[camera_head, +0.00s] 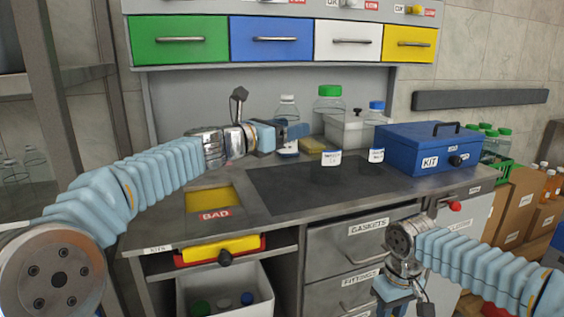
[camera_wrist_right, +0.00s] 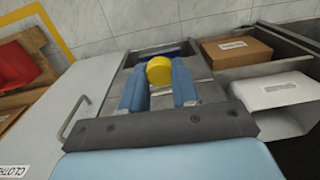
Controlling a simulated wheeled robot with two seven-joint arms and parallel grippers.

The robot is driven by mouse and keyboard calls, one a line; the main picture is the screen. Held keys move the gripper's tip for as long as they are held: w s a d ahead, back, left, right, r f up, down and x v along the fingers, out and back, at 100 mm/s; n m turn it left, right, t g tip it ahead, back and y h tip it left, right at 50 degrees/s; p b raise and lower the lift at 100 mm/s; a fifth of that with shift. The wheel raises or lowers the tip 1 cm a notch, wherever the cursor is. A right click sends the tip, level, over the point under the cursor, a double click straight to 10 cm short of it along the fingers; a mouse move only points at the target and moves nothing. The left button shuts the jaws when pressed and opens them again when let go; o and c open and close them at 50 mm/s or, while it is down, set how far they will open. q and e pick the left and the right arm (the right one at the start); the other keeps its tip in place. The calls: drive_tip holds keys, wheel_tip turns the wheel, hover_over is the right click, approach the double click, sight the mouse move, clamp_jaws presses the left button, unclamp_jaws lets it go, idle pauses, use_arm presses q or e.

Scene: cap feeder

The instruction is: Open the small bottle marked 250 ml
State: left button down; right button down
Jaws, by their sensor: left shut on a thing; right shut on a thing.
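A clear bottle (camera_head: 287,108) stands at the back of the counter with a bare, capless neck. A white label low on it is partly hidden, and I cannot read its marking. My left gripper (camera_head: 290,132) reaches in from the left and is shut on this bottle's body. My right gripper (camera_head: 396,300) is low in front of the counter, right of centre, pointing down. In the right wrist view, the right gripper (camera_wrist_right: 159,88) is shut on a round yellow cap (camera_wrist_right: 159,70), apart from the bottle.
A green-capped bottle (camera_head: 330,108) and a blue-capped bottle (camera_head: 376,112) stand right of the held bottle. A blue KIT box (camera_head: 415,152) is at the counter's right. A yellow recess (camera_head: 213,200) marked BAD lies front left. The dark mat (camera_head: 285,190) has free room.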

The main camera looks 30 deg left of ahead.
drive_tip(key=shift+f+b, duration=0.4)
drive_tip(key=shift+f, duration=0.1)
use_arm(q)
drive_tip(key=w+a+f, duration=0.1)
drive_tip(key=f, duration=0.1)
drive_tip(key=w+a+f, duration=0.1)
drive_tip(key=f, duration=0.2)
drive_tip(key=w+a+f+b, duration=0.1)
drive_tip(key=f, duration=0.2)
drive_tip(key=shift+a+f, duration=0.25)
drive_tip(key=shift+a, duration=0.15)
use_arm(e)
drive_tip(key=shift+f, duration=0.6)
use_arm(q)
drive_tip(key=shift+f, duration=0.2)
drive_tip(key=shift+f, duration=0.2)
use_arm(e)
drive_tip(key=shift+f, duration=0.15)
use_arm(q)
drive_tip(key=shift+c, duration=1)
unclamp_jaws()
drive_tip(key=shift+r, duration=0.1)
